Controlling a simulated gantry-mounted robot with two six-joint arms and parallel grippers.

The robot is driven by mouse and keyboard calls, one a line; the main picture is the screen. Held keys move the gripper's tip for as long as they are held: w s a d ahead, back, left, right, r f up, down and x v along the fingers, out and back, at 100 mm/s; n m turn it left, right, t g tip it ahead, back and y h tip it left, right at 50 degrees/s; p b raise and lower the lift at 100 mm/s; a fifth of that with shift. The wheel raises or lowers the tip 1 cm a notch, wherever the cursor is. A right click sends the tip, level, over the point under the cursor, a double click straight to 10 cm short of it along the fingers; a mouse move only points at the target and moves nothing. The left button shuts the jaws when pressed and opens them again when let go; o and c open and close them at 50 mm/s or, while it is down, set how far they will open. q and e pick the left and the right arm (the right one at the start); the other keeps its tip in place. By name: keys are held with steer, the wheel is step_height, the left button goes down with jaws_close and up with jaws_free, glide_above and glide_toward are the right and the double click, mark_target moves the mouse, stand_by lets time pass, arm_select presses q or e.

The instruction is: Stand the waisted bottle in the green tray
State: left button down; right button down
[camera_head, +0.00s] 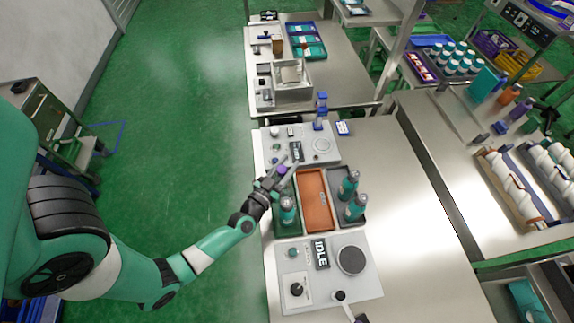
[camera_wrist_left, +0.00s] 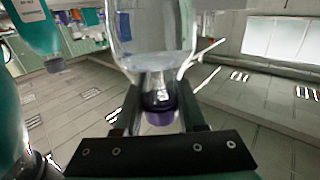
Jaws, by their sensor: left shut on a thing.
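My left gripper (camera_head: 280,177) is shut on the waisted bottle, holding it by the neck near its purple cap (camera_head: 282,169). In the left wrist view the bottle (camera_wrist_left: 152,40) is clear, with the purple cap between the fingers (camera_wrist_left: 160,115). The bottle's body is hard to make out in the head view. The gripper is over the far end of the green tray (camera_head: 291,232); whether the bottle touches the tray I cannot tell. A teal bottle (camera_head: 287,208) stands in the near part of this tray. My right gripper is not in view.
An orange tray (camera_head: 316,207) beside the green one looks empty. A dark tray (camera_head: 363,190) to its right holds two teal bottles (camera_head: 348,186). A machine with a display (camera_head: 322,260) stands in front, another (camera_head: 321,146) behind. The bench (camera_head: 415,220) to the right is clear.

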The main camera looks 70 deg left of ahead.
arm_select(q)
steer(key=shift+c, duration=2.4)
jaws_free()
steer(key=shift+r, duration=0.15)
steer(key=p+v, duration=0.3)
steer(key=v, duration=0.9)
steer(key=shift+w, duration=0.1)
